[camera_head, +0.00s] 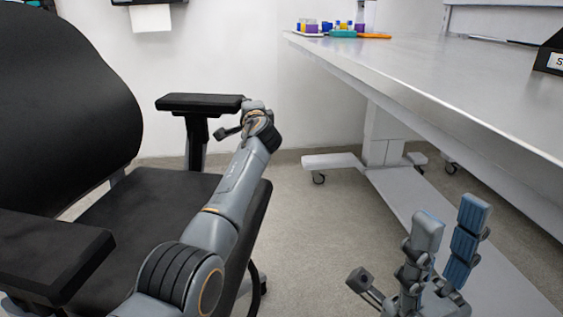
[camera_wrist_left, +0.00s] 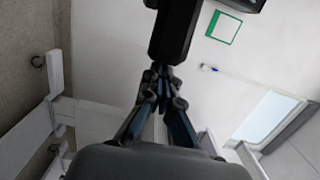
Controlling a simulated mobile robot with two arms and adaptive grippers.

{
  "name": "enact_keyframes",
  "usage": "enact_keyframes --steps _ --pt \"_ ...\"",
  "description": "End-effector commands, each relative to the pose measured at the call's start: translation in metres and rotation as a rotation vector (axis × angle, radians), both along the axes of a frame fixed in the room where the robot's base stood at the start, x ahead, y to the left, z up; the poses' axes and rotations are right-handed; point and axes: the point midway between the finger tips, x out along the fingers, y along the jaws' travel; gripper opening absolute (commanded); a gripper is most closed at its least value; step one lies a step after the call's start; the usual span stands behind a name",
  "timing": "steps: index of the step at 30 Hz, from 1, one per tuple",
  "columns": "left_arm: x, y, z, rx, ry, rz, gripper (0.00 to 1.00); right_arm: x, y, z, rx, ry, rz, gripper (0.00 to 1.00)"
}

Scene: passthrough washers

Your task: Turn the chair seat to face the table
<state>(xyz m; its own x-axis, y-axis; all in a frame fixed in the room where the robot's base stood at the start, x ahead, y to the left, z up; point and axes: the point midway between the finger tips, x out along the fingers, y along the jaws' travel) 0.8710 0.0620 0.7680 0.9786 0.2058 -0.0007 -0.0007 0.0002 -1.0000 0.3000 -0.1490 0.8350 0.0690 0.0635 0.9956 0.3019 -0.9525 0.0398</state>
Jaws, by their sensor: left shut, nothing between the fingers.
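The black office chair (camera_head: 65,100) stands at the left, its backrest at the left and the front edge of its seat (camera_head: 150,205) toward the right. Its far armrest (camera_head: 190,102) also shows in the left wrist view (camera_wrist_left: 178,28). The near armrest is at lower left. The table (camera_head: 440,80) is at the right, apart from the chair. My left arm reaches across the seat. My left gripper (camera_wrist_left: 163,75) is shut and empty beside the far armrest; contact cannot be told. My right gripper (camera_head: 450,220) is open and empty below the tabletop's near edge.
White table legs with wheeled feet (camera_head: 333,162) stand on the floor behind. Coloured items on trays (camera_head: 340,30) and a black sign (camera_head: 550,55) are on the table. Bare floor (camera_head: 310,220) lies between chair and table. A white wall is behind.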

Motion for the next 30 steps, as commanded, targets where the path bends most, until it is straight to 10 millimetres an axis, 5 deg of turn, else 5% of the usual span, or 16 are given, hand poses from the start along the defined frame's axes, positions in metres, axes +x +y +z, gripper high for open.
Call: enact_keyframes --steps 10,22,30 --pt "0.0 0.001 0.006 0.0 -0.002 0.002 0.0 0.0 0.0 0.001 0.0 -0.001 -0.001 0.4" --pt "0.0 0.0 0.077 0.001 -0.002 0.001 0.0 0.0 0.0 0.0 0.0 0.0 0.0 0.4" --pt "0.0 0.0 0.099 0.001 0.001 0.0 0.0 0.0 0.0 0.0 0.0 0.0 0.0 0.4"
